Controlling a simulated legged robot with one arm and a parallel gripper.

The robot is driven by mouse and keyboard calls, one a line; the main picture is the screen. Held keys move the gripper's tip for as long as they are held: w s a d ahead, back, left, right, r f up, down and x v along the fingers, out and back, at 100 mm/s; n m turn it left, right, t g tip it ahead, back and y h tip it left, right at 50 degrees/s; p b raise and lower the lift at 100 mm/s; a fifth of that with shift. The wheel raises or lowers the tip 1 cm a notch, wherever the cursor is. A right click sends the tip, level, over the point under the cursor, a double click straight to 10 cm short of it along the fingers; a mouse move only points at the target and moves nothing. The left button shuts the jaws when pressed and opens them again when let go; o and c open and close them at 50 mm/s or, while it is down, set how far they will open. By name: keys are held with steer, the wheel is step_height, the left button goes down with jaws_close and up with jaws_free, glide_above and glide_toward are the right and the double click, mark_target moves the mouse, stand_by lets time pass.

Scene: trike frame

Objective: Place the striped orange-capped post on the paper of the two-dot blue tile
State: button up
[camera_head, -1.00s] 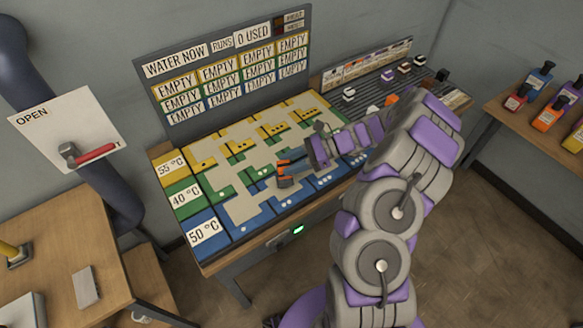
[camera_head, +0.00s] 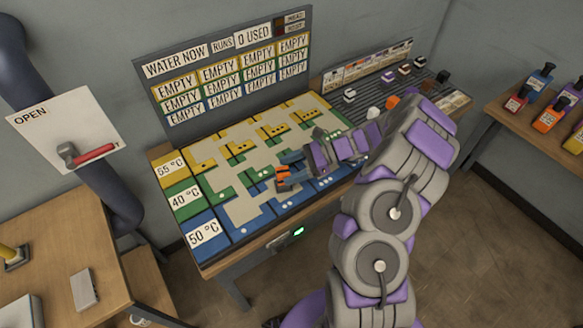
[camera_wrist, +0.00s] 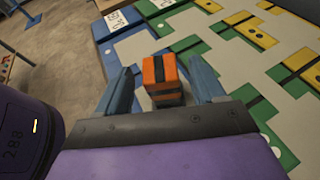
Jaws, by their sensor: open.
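The orange post with black stripes (camera_wrist: 162,80) stands upright between my fingers in the wrist view. In the head view its orange parts (camera_head: 283,171) show at the blue row of the board. My gripper (camera_wrist: 160,85) is open, with one blue finger on each side of the post and a gap visible at the right finger. In the head view my gripper (camera_head: 287,172) is low over the board. The two-dot blue tile (camera_head: 287,204) is just in front of the post. The post's foot is hidden, so I cannot tell exactly what it rests on.
The board has yellow, green and blue tiles with beige paper, and temperature labels (camera_head: 205,230) at left. The upright "WATER NOW" panel (camera_head: 235,70) stands behind. A dark rack (camera_head: 385,85) with small pieces is at back right. A side table (camera_head: 60,245) is at left.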

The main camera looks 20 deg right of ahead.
steer(key=w+p+v, duration=0.1)
steer(key=p+v, duration=0.2)
steer(key=v, duration=0.9)
steer(key=s+a+r+n+g+h, duration=0.25)
steer(key=s+a+r+n, duration=0.3)
steer(key=a+r, duration=0.3)
steer(key=s+a+r+n+g+h, duration=0.25)
steer(key=s+a+r+n, duration=0.35)
steer(key=a, duration=0.3)
steer(key=s+d+r+n+t+h, duration=0.1)
steer(key=s+n+h, duration=0.3)
steer(key=s, duration=0.7)
steer(key=s+d+r+n+t+h, duration=0.1)
steer(key=s+h, duration=0.4)
steer(key=s, duration=0.7)
steer(key=d+n, duration=0.1)
steer(key=n, duration=0.1)
steer(key=shift+d+r+n, duration=0.2)
steer(key=shift+d+n, duration=0.15)
steer(key=shift+d, duration=0.05)
